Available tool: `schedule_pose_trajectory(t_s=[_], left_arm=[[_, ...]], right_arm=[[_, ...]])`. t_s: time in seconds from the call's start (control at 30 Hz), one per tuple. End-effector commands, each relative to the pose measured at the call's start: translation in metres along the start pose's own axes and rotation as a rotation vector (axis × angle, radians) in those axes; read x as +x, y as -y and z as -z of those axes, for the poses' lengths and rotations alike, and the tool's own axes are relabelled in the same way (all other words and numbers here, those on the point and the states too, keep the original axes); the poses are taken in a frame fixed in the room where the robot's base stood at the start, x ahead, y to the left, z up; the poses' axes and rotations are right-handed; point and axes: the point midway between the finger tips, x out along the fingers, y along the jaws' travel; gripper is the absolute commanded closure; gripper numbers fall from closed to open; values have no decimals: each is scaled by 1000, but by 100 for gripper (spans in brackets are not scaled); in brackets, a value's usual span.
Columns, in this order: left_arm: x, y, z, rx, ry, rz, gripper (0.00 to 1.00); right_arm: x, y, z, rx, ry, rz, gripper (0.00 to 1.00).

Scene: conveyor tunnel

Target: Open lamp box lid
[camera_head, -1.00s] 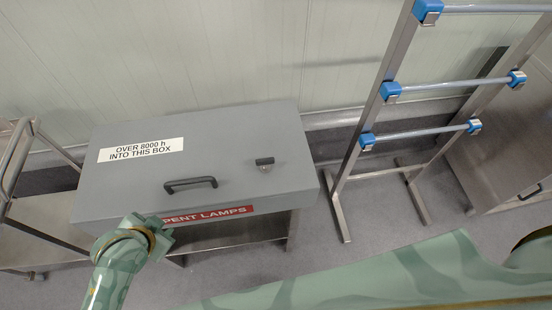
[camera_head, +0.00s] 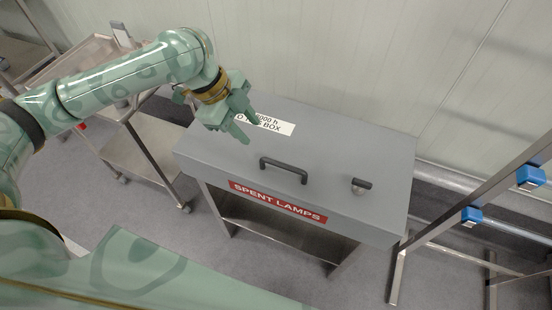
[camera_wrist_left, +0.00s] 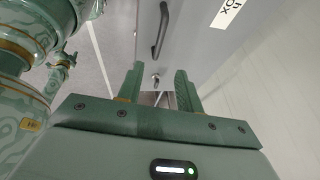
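The grey lamp box (camera_head: 340,165) stands with its sloping lid shut. A black bar handle (camera_head: 284,168) sits near the lid's front edge, and a small dark latch (camera_head: 361,186) lies to its right. My left gripper (camera_head: 248,129) is above the left part of the lid, in front of the white label, which it partly hides. It is open and empty, left of the handle and apart from it. In the left wrist view, the handle (camera_wrist_left: 160,31) shows beyond the spread fingers. A small green part at the left there may be my right arm's end, too small to read.
A metal trolley (camera_head: 145,150) stands left of the box. A steel rack (camera_head: 480,190) with blue clamps stands at the right. The wall is close behind the box. A red "SPENT LAMPS" label (camera_head: 277,200) marks its front. Floor in front shows clear.

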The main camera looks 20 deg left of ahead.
Motion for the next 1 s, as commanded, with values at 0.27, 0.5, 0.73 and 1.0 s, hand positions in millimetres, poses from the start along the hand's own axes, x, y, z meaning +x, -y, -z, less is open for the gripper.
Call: schedule_pose_trajectory(t_s=[0.27,0.5,0.73,1.0], left_arm=[[77,-2,-1,-2,-4,-6,64],[127,-1,-1,-2,-3,-3,64],[146,0,0,-1,-1,1,64],[146,0,0,0,0,3,64]], right_arm=[[31,3,-10,0,20,7,31],[50,6,-16,0,34,11,31],[57,6,-19,0,39,13,31],[56,6,-18,0,38,13,31]])
